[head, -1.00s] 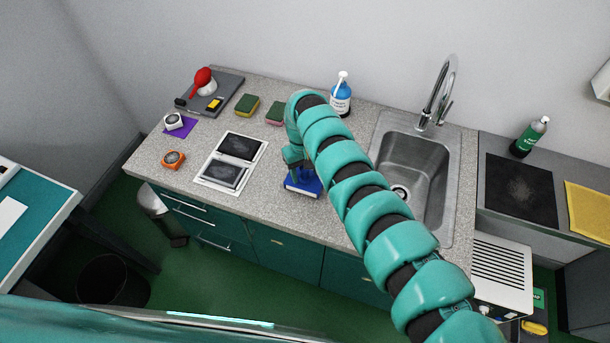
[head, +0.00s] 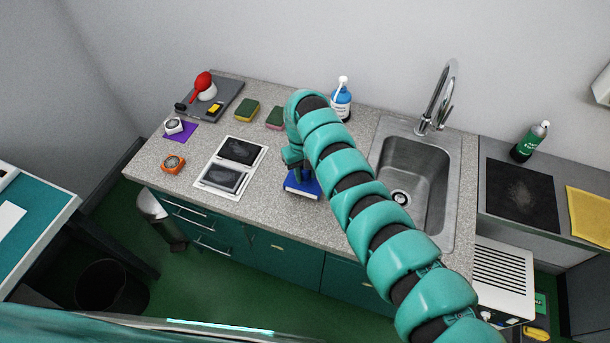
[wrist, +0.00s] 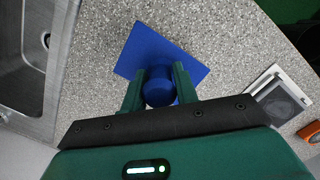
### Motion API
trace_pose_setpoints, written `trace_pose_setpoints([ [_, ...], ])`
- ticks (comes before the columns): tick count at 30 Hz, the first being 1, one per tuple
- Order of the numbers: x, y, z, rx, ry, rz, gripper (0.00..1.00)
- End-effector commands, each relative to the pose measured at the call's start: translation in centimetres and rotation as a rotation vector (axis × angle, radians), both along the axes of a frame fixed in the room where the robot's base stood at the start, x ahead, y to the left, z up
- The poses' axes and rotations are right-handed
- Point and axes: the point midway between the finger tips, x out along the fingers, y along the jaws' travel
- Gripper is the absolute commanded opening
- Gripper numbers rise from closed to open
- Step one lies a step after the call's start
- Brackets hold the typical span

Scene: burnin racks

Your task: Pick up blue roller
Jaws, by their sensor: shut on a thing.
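The blue roller (wrist: 158,90) is a round blue piece between my gripper's fingers in the wrist view. My gripper (wrist: 159,88) is shut on it. A flat blue square (wrist: 150,45) lies under and beyond the roller. In the head view the blue square (head: 302,187) shows on the speckled counter below my gripper (head: 300,172), and my arm hides most of the roller. I cannot tell whether the roller touches the square.
Two framed dark panels (head: 222,178) lie left of my gripper. A pink-and-green sponge (head: 275,118) and a blue bottle (head: 341,103) stand behind. The sink (head: 407,172) is right of my arm. An orange-cased gauge (head: 173,163) sits at the left.

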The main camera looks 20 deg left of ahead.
Motion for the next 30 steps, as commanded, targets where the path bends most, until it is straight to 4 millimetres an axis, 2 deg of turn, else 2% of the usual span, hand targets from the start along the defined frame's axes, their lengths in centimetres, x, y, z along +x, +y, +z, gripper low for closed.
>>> trace_pose_setpoints([
  [3,0.1,0.0,1.2,0.007,-0.006,-0.002,0.01],
  [23,-2.9,2.0,5.7,0.003,-0.002,-0.002,0.01],
  [30,-5.5,3.6,7.7,0.001,-0.004,0.001,0.01],
])
